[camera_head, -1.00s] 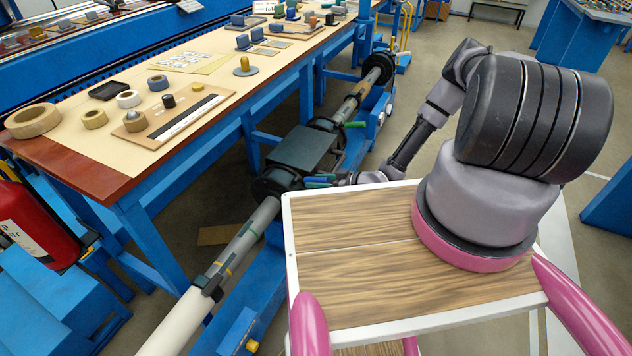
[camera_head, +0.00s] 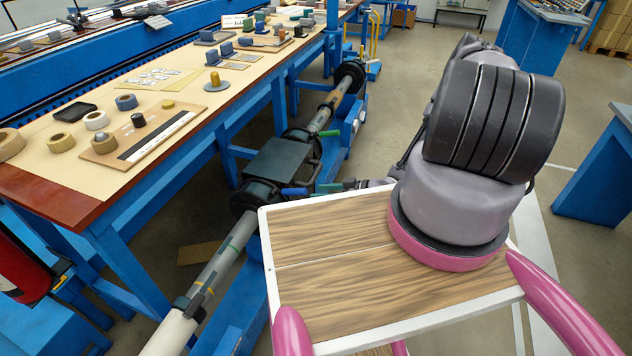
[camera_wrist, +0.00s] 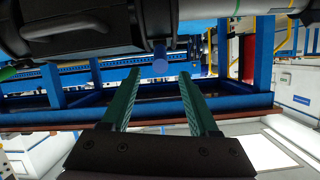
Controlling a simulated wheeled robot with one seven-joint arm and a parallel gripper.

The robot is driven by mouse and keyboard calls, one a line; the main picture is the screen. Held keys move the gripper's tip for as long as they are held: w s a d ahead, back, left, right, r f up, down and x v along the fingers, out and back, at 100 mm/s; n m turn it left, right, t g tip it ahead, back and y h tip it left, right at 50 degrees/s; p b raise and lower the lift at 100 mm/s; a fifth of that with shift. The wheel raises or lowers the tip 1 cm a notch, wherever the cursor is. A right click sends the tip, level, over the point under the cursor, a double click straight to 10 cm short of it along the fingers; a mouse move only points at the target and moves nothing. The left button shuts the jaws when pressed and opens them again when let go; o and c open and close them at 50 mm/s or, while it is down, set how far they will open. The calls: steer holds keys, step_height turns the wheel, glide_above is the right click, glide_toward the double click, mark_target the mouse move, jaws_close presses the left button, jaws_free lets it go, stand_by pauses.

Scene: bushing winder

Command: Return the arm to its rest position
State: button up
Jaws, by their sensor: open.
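My gripper (camera_wrist: 158,76) is open in the wrist view, with its two green fingers apart and nothing held between them. A round blue knob end shows beyond the fingertips. The dark box of the winder (camera_wrist: 85,25) is close in front of the fingers.
A long workbench (camera_head: 85,188) with tape rolls and small parts stands at the left. The winder's grey shaft (camera_head: 225,255) runs along its front. A red extinguisher (camera_head: 20,262) is at the left edge. Open floor (camera_head: 405,85) lies beyond the winder; a blue table (camera_head: 598,180) stands right.

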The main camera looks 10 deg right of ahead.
steer(key=w+d+r+g+h, duration=0.2)
steer(key=w+d+r+h, duration=0.5)
steer(key=w+d+r, duration=0.5)
steer(key=d+r+m+h, duration=0.2)
steer(key=d+r, duration=0.1)
steer(key=r, duration=0.7)
steer(key=d+r+m+h, duration=0.2)
steer(key=d+r+h, duration=0.1)
steer(key=r, duration=0.6)
steer(key=s+a+r+m, duration=0.1)
steer(key=s+r+m, duration=0.15)
steer(key=r, duration=0.45)
steer(key=s+a+r+m+h, duration=0.1)
steer(key=s+r, duration=0.3)
steer(key=r, duration=0.3)
steer(key=s+a+r+m, duration=0.1)
steer(key=s+r+m, duration=0.15)
steer(key=r, duration=0.45)
steer(key=s+a+r+m+y, duration=0.1)
steer(key=s+a+r, duration=0.2)
steer(key=s, duration=0.3)
steer(key=s+a+r+m+y, duration=0.1)
steer(key=s+a+r, duration=0.2)
steer(key=s, duration=0.3)
steer(key=s+a+r+m+t+y, duration=0.1)
steer(key=s+a+r, duration=0.2)
steer(key=s, duration=0.3)
steer(key=shift+s+a+r, duration=0.2)
steer(key=shift+s+a, duration=0.1)
steer(key=shift+a, duration=0.1)
